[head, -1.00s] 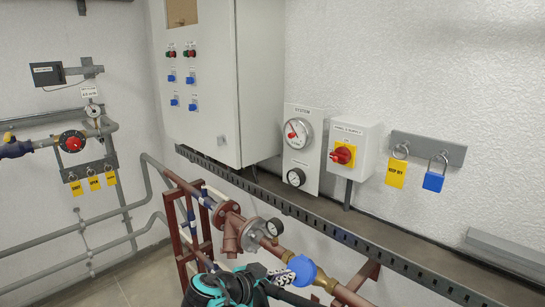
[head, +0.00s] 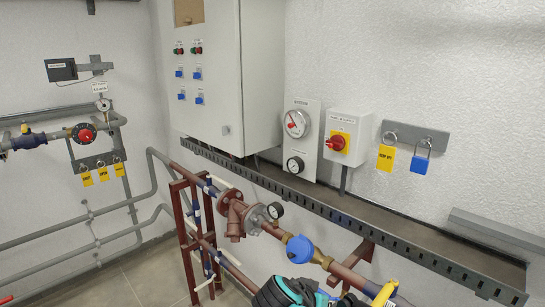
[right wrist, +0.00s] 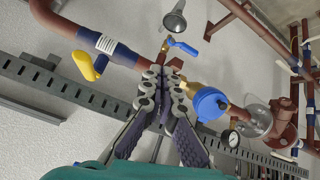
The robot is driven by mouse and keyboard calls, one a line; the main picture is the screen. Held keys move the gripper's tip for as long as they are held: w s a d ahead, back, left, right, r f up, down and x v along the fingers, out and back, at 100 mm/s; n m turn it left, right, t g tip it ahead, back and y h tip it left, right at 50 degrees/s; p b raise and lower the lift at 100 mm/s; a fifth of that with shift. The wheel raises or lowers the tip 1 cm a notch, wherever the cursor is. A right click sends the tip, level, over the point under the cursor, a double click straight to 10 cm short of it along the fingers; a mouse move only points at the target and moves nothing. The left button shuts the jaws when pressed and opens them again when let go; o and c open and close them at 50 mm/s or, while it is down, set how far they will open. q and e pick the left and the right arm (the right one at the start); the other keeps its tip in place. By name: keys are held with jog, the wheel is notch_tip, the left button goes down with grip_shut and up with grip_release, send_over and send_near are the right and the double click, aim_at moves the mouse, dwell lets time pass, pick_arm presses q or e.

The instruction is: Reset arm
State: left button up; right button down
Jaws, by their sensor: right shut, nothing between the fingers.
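My right arm's teal and black wrist (head: 285,292) shows at the bottom edge of the head view, below the blue round-capped fitting (head: 300,249) on the copper pipe. The right gripper (right wrist: 162,85) is seen clearly in the right wrist view. Its two dark fingers meet at the tips with nothing between them. There, the blue fitting (right wrist: 210,104) lies just right of the fingers, behind them; I cannot tell how wide the gap is. My left gripper is in neither view.
A perforated tray (head: 340,215) runs along the wall under the cabinet (head: 215,80), red switch (head: 336,142) and padlock (head: 420,164).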

jog(key=s+d+f+n+y+b, duration=0.2)
jog(key=s+d+f+n+y, duration=0.3)
jog(key=s+f, duration=0.4)
jog(key=shift+s+d+f+t+y, duration=0.2)
jog(key=shift+s+d+t+y, duration=0.15)
jog(key=shift+s, duration=1.4)
